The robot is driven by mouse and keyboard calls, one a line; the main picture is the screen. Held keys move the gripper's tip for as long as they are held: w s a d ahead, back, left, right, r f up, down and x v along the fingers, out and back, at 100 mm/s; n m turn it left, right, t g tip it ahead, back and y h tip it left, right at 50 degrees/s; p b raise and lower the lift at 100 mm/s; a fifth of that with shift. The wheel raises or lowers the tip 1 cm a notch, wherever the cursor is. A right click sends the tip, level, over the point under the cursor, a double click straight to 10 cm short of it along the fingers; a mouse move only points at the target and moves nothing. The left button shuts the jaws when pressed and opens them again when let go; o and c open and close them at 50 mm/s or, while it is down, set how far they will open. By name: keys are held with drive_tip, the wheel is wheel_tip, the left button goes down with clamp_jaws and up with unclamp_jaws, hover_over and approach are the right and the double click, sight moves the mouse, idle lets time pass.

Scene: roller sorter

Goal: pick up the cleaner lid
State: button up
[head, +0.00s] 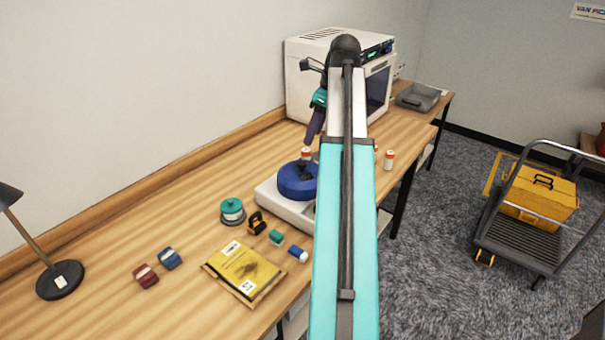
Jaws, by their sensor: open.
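A round blue lid (297,181) with a dark knob on top sits on a low white machine (268,196) in the middle of the wooden table. I take this blue lid to be the cleaner lid. My arm passes in front of its right side and hides part of the machine. My gripper (312,138) hangs above and beyond the lid, apart from it, with dark fingers pointing down. It is open, and I see nothing held in it.
A large white box-shaped machine (308,88) stands behind my gripper. White-and-orange canisters (389,160) stand at the table's right edge. A teal-topped round container (232,210), small rolls and a yellow packet (244,271) lie in front. A lamp (59,279) stands left.

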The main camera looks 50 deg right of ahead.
drive_tip(key=p, duration=0.1)
hover_over(302, 163)
drive_tip(key=s, duration=0.2)
wheel_tip(302, 163, down, 7)
drive_tip(key=shift+d, duration=0.15)
drive_tip(key=shift+f, duration=0.1)
drive_tip(key=shift+d+p+x, duration=0.15)
drive_tip(key=shift+p+x, duration=0.5)
drive_tip(key=shift+x, duration=0.6)
drive_tip(key=shift+d+p+x, duration=0.1)
drive_tip(key=shift+p+x, duration=0.5)
drive_tip(key=shift+x, duration=0.65)
drive_tip(key=shift+a, duration=0.1)
clamp_jaws()
